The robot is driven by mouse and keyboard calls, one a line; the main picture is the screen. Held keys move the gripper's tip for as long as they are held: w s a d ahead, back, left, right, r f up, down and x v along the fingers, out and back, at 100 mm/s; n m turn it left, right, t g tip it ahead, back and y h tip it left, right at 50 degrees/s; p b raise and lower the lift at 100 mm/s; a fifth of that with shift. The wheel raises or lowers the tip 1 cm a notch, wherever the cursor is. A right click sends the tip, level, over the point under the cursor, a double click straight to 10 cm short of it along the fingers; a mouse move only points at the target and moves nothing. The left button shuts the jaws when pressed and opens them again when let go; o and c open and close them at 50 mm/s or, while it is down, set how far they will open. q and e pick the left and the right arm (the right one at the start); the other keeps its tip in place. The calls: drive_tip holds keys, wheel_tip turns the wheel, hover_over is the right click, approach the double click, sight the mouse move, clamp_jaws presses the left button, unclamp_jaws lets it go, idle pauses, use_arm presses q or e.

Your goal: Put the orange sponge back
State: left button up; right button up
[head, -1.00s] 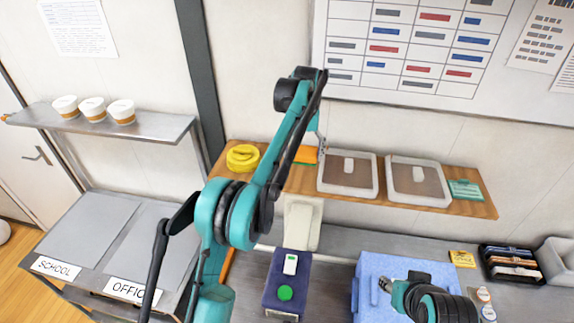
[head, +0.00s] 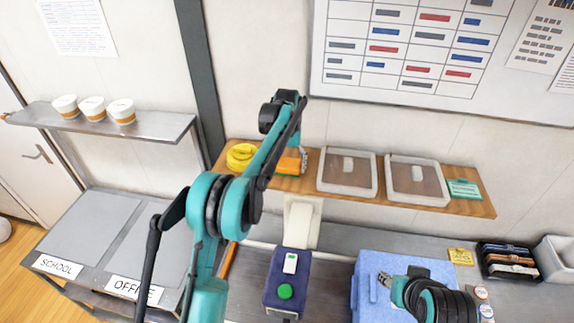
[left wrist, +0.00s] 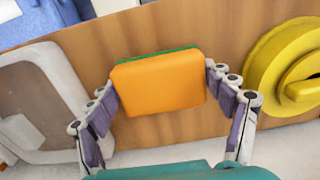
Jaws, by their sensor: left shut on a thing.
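The orange sponge (head: 288,163) is at the wooden shelf, between the yellow round container and the first lidded box; my left arm hides part of it in the head view. In the left wrist view the sponge (left wrist: 160,86) shows its orange face and a thin green edge. My left gripper (left wrist: 164,84) is shut on it, one finger at each side. Whether the sponge touches the shelf (head: 335,197) I cannot tell.
The yellow container (head: 240,156) stands just left of the sponge. Two lidded boxes (head: 348,174) and a green packet (head: 464,189) are to its right on the shelf. A dark blue block with a green button (head: 285,291) is below.

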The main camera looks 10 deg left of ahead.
use_arm(q)
drive_tip(key=o, duration=0.7)
drive_tip(key=shift+f, duration=0.15)
drive_tip(key=o, duration=0.4)
drive_tip(key=shift+w, duration=0.1)
drive_tip(key=shift+c, duration=0.2)
